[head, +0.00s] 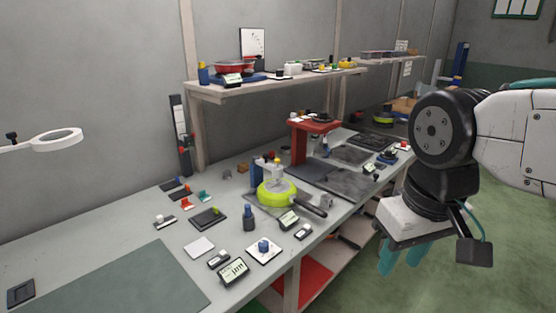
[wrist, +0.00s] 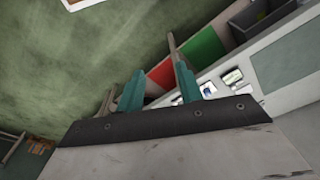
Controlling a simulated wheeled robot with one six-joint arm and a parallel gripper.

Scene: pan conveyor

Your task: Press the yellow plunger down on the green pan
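The yellow-green pan (head: 272,197) sits on the grey workbench in the head view, its dark handle pointing to the lower right. A small fixture (head: 257,172) with blue and pale upright parts stands at the pan's back edge. A small yellow piece (head: 278,159) shows at its top; it looks like the plunger, but it is too small to be sure. My gripper (head: 401,264) hangs to the right of the bench, over the floor side, well apart from the pan. Its two teal fingers are spread with nothing between them, as the wrist view (wrist: 160,78) also shows. The pan cannot be made out in the wrist view.
Small devices, blocks and a dark bottle (head: 249,217) crowd the bench around the pan. A red stand (head: 300,146) rises behind it. An upper shelf (head: 270,84) hangs over the bench's back, and a ring lamp (head: 57,139) reaches in from the left. The green floor (head: 440,275) is clear.

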